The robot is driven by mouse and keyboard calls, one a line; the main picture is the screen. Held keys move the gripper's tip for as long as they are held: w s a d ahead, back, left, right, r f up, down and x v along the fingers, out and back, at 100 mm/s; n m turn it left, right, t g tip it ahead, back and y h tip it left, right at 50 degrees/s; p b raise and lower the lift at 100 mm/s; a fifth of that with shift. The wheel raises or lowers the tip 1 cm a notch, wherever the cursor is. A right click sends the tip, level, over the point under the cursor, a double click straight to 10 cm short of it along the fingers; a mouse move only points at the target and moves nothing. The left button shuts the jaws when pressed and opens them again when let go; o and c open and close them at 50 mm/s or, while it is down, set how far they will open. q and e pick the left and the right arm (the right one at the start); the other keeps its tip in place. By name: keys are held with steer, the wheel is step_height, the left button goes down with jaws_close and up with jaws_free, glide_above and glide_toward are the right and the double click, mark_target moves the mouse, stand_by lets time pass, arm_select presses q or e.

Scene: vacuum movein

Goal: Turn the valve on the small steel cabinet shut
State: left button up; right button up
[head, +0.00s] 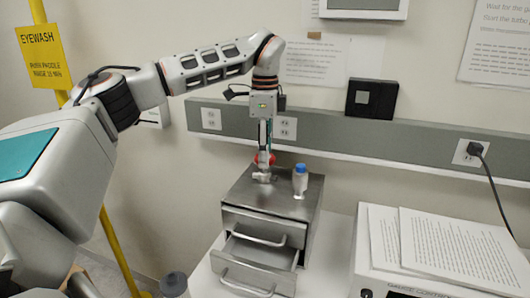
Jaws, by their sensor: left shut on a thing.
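The small steel cabinet (305,208) stands on a white surface below the wall rail. A small valve sits on its top, with a pale metal body (262,178) and a red handle (271,160). My left gripper (264,158) points down from above and is shut on the red handle, partly hiding it. The handle's exact angle is too small to tell. My right gripper is not in view.
A clear bottle with a blue cap (300,181) stands on the cabinet top, just right of the valve. The lower drawer (258,263) is pulled partly out. Papers (455,250) lie on a device at right. A yellow pole (118,250) stands at left.

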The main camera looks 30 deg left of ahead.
arm_select(q)
steer(key=m, duration=1.3)
steer(key=shift+m, duration=0.4)
steer(key=m, duration=1.2)
steer(key=shift+m, duration=0.3)
steer(key=o, duration=1.1)
steer(key=shift+r, duration=0.1)
